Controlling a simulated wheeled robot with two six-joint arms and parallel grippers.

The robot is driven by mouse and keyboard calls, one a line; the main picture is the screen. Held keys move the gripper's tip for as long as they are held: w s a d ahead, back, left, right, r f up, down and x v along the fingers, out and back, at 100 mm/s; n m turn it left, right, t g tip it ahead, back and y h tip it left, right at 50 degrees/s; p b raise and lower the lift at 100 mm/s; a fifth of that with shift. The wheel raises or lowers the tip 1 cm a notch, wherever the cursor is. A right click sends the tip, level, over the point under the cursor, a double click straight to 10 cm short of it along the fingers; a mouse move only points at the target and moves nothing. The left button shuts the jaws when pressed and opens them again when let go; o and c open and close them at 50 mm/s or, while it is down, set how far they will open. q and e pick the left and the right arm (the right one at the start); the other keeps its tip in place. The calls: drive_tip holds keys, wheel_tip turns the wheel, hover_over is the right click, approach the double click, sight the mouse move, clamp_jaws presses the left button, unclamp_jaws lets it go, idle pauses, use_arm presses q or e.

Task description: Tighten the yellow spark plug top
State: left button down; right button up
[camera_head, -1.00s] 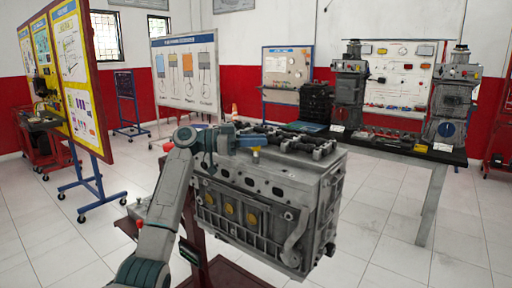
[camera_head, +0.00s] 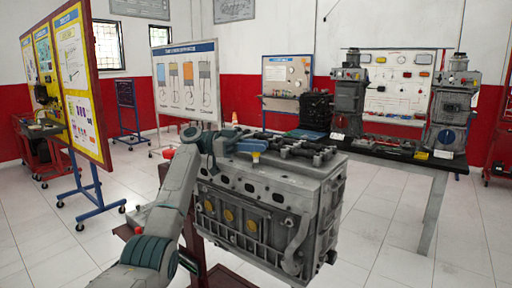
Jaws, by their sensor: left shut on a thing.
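The grey engine block (camera_head: 262,205) stands on a dark red stand in the middle of the view. The small yellow spark plug top (camera_head: 256,156) shows at the block's upper edge, directly under the jaws of my left gripper (camera_head: 255,149). The left gripper is shut on the yellow top. My left arm reaches in from the lower left and hides the left end of the block. The lower part of the yellow top and its seat are too small to make out. My right gripper is not in view.
Dark valve parts (camera_head: 305,147) lie along the top of the block. A dark workbench (camera_head: 395,152) with engine models stands behind at the right. A poster board (camera_head: 85,80) on blue legs stands at the left. The tiled floor (camera_head: 60,250) is open at the left front.

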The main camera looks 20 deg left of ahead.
use_arm(q)
drive_tip(key=c, duration=1.3)
unclamp_jaws()
drive_tip(key=shift+a, duration=0.55)
drive_tip(key=shift+s+a+b, duration=0.2)
drive_tip(key=shift+a+b, duration=0.55)
drive_tip(key=shift+a, duration=4.1)
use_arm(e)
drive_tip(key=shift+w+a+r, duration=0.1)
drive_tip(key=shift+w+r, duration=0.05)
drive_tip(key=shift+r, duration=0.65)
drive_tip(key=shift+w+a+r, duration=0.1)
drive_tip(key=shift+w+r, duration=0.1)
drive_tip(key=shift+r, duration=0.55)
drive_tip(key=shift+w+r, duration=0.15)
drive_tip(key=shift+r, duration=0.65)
use_arm(q)
drive_tip(key=shift+o, duration=0.2)
